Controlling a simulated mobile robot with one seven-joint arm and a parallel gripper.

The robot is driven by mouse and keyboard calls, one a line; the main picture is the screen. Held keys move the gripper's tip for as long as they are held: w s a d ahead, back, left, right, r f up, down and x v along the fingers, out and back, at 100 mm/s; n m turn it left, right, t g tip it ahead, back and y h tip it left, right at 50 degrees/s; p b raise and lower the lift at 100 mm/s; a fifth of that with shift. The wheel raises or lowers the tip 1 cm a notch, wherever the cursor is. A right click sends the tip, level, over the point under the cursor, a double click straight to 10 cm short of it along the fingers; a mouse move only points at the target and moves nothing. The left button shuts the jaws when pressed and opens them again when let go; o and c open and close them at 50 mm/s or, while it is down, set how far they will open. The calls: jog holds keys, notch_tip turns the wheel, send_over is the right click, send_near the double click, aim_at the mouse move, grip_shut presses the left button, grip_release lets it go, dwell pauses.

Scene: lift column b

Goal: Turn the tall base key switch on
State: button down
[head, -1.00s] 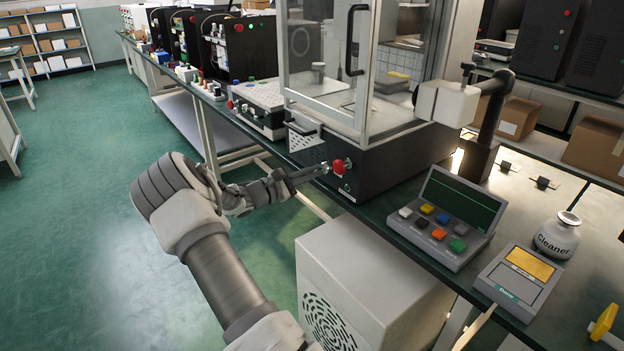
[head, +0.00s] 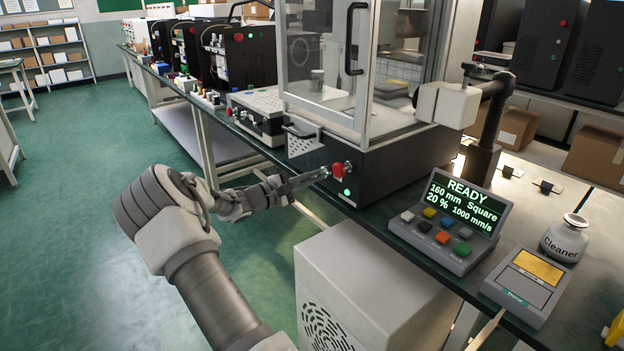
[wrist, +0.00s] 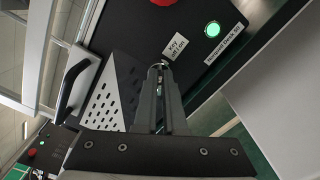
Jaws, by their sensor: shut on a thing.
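The key switch (wrist: 158,67) is a small metal key on the front of the black machine base (head: 385,175), beside a white label reading "Key off / on" in the wrist view. My gripper (wrist: 160,74) is shut on the key, and its fingertips hide most of it. In the head view my gripper (head: 318,174) reaches the base front just left of the red button (head: 338,169). A round green lamp (wrist: 212,29) on the base is lit. It also shows in the head view (head: 346,193). The control panel screen (head: 462,204) reads "READY", with several settings.
A perforated bracket (wrist: 112,100) with a black handle sits close to the left of my fingers. A glass enclosure stands on the base.

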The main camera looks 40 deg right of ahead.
jog(key=c, duration=1)
grip_release()
jog(key=shift+a, duration=0.1)
jog(key=w+a+p, duration=0.2)
jog(key=a+p, duration=0.1)
jog(key=a, duration=1.4)
jog(key=shift+p, duration=0.35)
jog(key=shift+a, duration=0.1)
